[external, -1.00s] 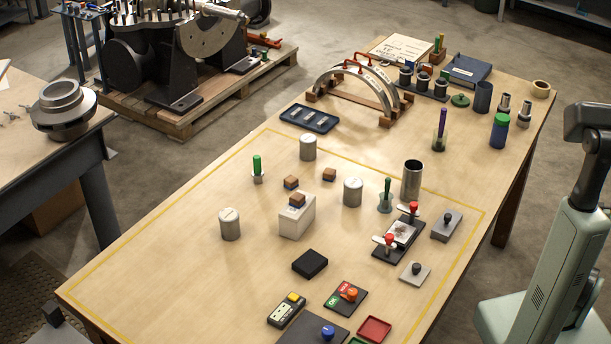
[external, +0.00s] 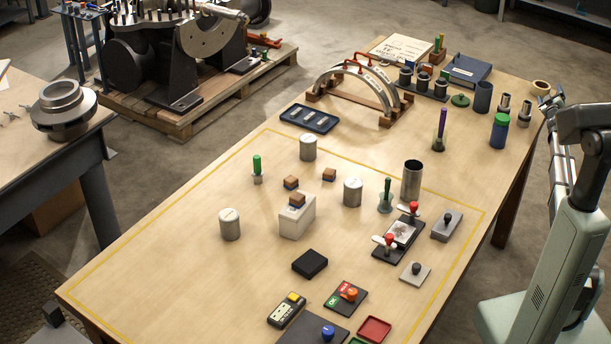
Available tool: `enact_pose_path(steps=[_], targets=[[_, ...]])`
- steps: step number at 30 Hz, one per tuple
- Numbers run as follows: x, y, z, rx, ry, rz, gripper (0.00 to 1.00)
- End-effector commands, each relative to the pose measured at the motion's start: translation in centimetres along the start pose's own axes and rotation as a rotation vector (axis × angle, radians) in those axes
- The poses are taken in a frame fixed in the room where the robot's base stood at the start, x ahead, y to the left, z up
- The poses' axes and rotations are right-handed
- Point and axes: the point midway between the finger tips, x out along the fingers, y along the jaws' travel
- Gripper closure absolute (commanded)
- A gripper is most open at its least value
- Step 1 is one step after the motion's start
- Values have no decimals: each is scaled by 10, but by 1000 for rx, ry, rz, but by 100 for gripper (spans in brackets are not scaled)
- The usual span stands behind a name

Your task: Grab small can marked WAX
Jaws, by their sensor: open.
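Three small pale grey cans stand upright on the wooden table in the external view. One can (external: 308,148) is at the back, one can (external: 352,193) is near the middle, and one can (external: 230,226) is at the front left. Their markings are too small to read, so I cannot tell which is WAX. Part of my arm shows at the right edge, beyond the table's right side. I cannot make out my gripper's fingers, and nothing of mine is near the cans.
A pale block (external: 297,220) with a small wooden-topped piece on it stands between the front-left and middle cans. A taller open metal cylinder (external: 412,180) and a green-handled tool (external: 386,196) stand right of the middle can. A black block (external: 310,264) lies in front. Bare tabletop surrounds the front-left can.

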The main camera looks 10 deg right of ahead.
Motion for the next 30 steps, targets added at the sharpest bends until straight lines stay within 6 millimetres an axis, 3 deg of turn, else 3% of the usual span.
enact_pose_path(steps=[1,6,12,15,18,23,26,30], targets=[[9,2,-30,-17,22,1,7],[15,-4,-140,-31,121,-2,7],[3,-20,-254,-32,199,-15,7],[-7,-28,-303,-30,228,-24,7],[-19,-41,-336,-22,223,-45,7],[-44,-85,-364,-2,131,-130,7],[-68,-120,-382,5,65,-212,7],[-112,-176,-411,-3,-23,-367,7]])
